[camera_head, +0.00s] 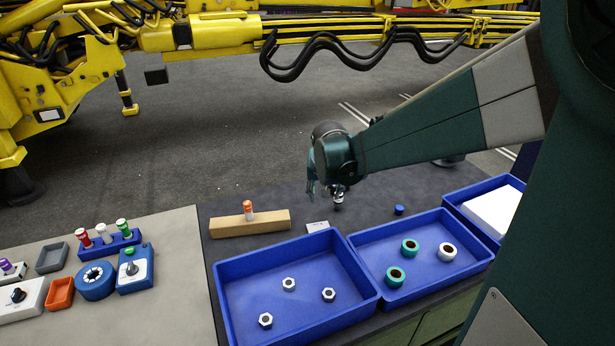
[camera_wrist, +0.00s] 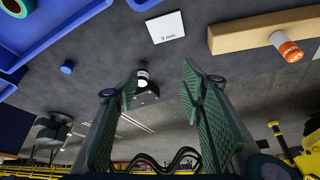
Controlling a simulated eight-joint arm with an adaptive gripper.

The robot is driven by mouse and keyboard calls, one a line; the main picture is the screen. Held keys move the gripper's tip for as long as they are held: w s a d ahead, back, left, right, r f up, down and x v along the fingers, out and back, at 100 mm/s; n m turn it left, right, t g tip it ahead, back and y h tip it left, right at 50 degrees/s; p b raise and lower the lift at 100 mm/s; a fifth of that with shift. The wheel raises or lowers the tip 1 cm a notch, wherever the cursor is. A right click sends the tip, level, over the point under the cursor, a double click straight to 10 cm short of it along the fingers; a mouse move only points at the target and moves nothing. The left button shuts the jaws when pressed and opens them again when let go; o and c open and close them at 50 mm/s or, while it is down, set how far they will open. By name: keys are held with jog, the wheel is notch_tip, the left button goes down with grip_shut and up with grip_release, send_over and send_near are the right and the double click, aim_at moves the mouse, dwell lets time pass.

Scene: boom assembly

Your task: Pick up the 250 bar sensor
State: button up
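A small orange-and-white cylinder (camera_head: 249,210) stands on the wooden block. It also shows in the wrist view (camera_wrist: 287,46), with lettering on its orange band too small to read. A small black and white cylindrical piece (camera_head: 338,197) is at the table's back, just beside my gripper (camera_head: 325,190). In the wrist view this piece (camera_wrist: 143,80) lies beyond and between my two green fingers. My gripper (camera_wrist: 160,76) is open and empty, its fingers spread wide. I cannot read which sensor is marked 250 bar.
The wooden block (camera_head: 226,227) and a "9 mm" card (camera_head: 317,227) lie behind a blue tray of nuts (camera_head: 237,268). A second blue tray (camera_head: 419,282) holds green and white rings. A blue cap (camera_head: 399,210) lies behind it. Red, white and green-topped pieces stand in a blue rack (camera_head: 112,245).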

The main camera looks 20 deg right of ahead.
aim_at(338, 201)
jog(key=w+d+f+m+g+p, duration=0.1)
jog(key=w+d+f+m+p, duration=0.1)
jog(key=w+d+f+p, duration=0.3)
jog(key=w+d+f, duration=0.4)
jog(key=w+d, duration=0.1)
jog(key=shift+m+g+h, duration=0.3)
jog(key=shift+m+h, duration=0.1)
jog(key=shift+w+f, duration=0.1)
jog(key=shift+x, duration=1.3)
jog(key=shift+x, duration=2.6)
jog(key=shift+w+d, duration=0.1)
jog(key=shift+c, duration=0.2)
